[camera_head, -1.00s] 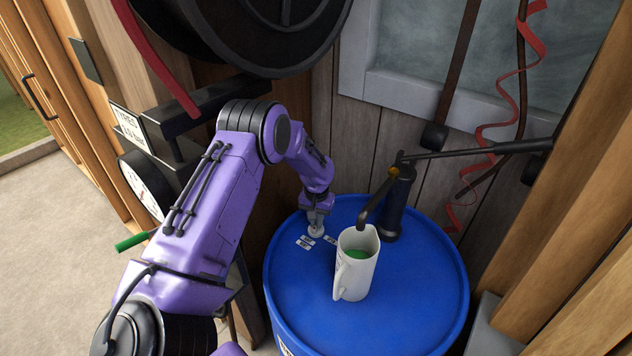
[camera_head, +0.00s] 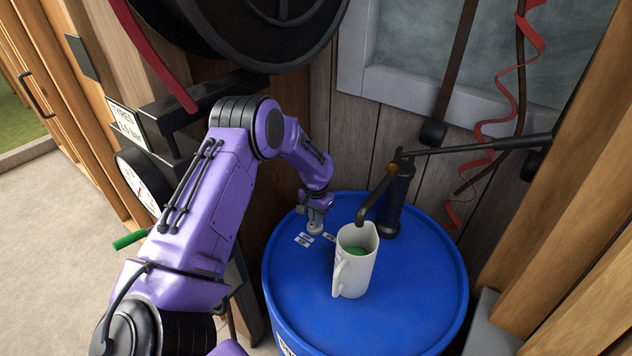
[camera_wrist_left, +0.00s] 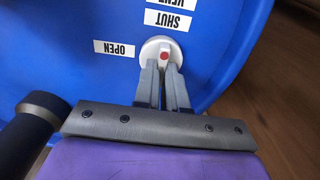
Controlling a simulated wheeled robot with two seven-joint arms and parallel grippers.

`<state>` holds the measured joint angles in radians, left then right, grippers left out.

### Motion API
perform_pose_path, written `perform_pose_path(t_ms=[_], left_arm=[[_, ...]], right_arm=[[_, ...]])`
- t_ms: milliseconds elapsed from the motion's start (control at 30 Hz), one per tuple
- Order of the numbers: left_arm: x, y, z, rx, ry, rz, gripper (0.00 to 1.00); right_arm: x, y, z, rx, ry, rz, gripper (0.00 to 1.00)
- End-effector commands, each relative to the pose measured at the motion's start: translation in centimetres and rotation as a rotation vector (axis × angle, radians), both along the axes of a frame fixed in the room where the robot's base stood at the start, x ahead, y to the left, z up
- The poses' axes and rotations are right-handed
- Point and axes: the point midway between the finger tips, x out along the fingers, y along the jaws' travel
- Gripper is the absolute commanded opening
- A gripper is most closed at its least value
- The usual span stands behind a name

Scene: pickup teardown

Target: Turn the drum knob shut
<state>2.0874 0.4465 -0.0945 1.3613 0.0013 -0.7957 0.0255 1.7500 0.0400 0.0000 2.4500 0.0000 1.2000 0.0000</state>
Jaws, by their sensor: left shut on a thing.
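The drum knob (camera_wrist_left: 162,47) is a pale round knob with a red dot, on top of the blue drum (camera_head: 330,315). In the head view the knob (camera_head: 315,228) is mostly hidden under my left gripper (camera_head: 315,212). In the left wrist view my left gripper (camera_wrist_left: 163,75) has its two grey fingers closed on the knob. White labels lie around the knob: OPEN (camera_wrist_left: 114,49) to its left and SHUT (camera_wrist_left: 168,19) above it; a third label at the top edge is partly cut off. My right gripper is out of view.
A white jug (camera_head: 352,270) with green liquid stands on the drum, below the spout of a dark hand pump (camera_head: 394,200). A black hose reel (camera_head: 255,30) hangs above my arm. The front of the drum top is clear.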

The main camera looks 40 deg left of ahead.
Motion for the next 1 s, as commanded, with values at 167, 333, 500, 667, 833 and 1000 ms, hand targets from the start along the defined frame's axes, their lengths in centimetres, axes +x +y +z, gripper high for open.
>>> perform_pose_path(t_ms=[167, 333, 500, 667, 833, 1000], left_arm=[[-0.3, -0.1, -0.3, -0.002, 0.01, -0.004, 0.24], [-0.2, -0.1, -0.2, -0.001, 0.006, -0.002, 0.36], [-0.1, 0.0, 0.0, 0.0, 0.003, -0.001, 0.36], [0.0, 0.0, 2.2, 0.0, -0.001, 0.0, 0.36], [0.0, 0.0, 6.4, 0.0, -0.001, -0.002, 0.36], [-0.1, 0.0, 9.4, 0.001, 0.003, -0.003, 0.36]], right_arm=[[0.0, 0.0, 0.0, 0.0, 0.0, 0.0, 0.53], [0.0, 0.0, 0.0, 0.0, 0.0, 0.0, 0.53], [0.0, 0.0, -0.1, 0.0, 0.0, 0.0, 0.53], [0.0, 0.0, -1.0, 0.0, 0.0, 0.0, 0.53], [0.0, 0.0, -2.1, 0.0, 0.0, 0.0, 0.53], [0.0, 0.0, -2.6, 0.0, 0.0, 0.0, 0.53]])
